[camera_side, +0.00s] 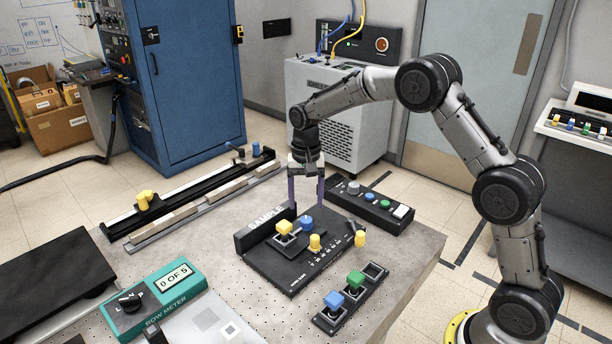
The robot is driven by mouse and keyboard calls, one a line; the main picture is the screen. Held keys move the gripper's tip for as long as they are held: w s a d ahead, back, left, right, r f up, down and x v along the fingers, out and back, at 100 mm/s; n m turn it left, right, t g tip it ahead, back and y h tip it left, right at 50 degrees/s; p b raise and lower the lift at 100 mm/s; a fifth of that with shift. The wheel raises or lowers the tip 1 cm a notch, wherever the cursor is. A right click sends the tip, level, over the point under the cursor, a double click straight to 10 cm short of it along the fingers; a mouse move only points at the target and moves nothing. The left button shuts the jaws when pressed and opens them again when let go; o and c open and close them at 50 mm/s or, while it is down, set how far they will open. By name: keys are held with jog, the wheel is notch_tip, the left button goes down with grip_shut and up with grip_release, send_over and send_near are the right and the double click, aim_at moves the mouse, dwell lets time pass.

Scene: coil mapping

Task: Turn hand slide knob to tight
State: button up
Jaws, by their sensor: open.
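My gripper (306,203) points down, open and empty, behind the black board marked SAMPLE (272,264). Its fingers are apart, near the board's back edge; I cannot tell their height exactly. A long black slide rail (197,193) lies at the back left of the table. A yellow knob (145,198) sits at its near left end, and a blue knob (256,150) stands by its far right end. I cannot tell which is the hand slide knob, and no "tight" mark is readable. On the board are yellow (284,228) and blue (306,223) knobs and a yellow slider (315,243).
A black button box (372,207) stands right of my gripper. A black tray (350,298) with blue and green knobs is at the front right. A teal ROW METER box (150,300) reads "0 OF 5" at the front left. Bare table (215,245) lies left of the board.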

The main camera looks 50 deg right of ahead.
notch_tip(320, 180, up, 8)
jog(key=shift+r, duration=0.25)
jog(key=shift+r, duration=0.1)
notch_tip(320, 180, up, 4)
jog(key=r+t, duration=0.1)
send_over(306, 219)
jog(key=s+a+r+n+t, duration=0.25)
jog(key=s+r, duration=0.75)
jog(key=s, duration=0.5)
jog(key=s+a+f+n+t, duration=0.2)
jog(key=s+n, duration=0.1)
jog(key=s, duration=1)
jog(key=s+f+n, duration=0.3)
jog(key=s+f, duration=0.2)
jog(key=f, duration=0.2)
jog(key=shift+n, duration=0.35)
jog(key=shift+s+r, duration=0.1)
